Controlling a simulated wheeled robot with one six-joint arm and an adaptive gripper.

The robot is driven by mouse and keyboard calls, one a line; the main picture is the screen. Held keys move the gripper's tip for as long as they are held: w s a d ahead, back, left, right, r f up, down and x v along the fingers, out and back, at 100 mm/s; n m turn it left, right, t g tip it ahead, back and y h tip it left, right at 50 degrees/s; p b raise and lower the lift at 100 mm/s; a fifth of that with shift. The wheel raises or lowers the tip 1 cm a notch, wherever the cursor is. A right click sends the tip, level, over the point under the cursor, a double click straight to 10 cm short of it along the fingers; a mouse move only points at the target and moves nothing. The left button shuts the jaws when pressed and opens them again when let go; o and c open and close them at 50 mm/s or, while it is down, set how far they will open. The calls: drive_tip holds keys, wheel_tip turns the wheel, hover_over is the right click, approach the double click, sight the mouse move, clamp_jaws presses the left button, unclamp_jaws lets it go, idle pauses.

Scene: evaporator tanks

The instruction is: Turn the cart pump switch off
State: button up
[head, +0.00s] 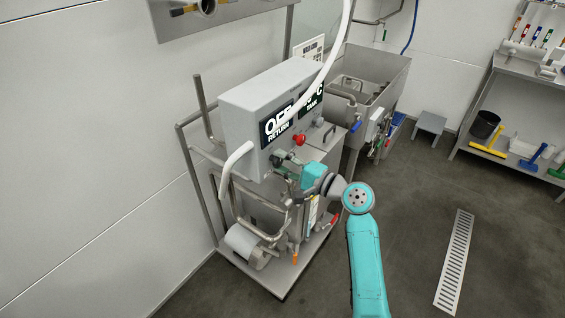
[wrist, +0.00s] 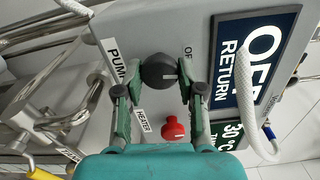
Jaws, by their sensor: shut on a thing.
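The pump switch is a round black knob (wrist: 158,71) on the grey cart panel, beside a "PUMP" label (wrist: 114,62). In the wrist view my gripper (wrist: 160,75) has one finger on each side of the knob and is shut on it. A pale pointer line shows on the knob's left part, on the side of the "PUMP" label. In the head view my gripper (head: 284,160) is at the lower front of the grey control box (head: 245,112), and the knob is hidden there.
A red heater knob (wrist: 173,127) sits close by, between my fingers' lower parts. A blue "OFF RETURN" sign (wrist: 252,62) and a white hose (wrist: 258,125) are on the right. The cart's steel pipes (wrist: 50,90) are on the left. Open floor (head: 400,235) lies right of the cart.

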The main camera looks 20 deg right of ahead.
drive_tip(key=shift+n, duration=0.7)
drive_tip(key=o, duration=1.1)
drive_tip(key=shift+d, duration=0.1)
drive_tip(key=v, duration=1.2)
drive_tip(key=shift+f, duration=0.15)
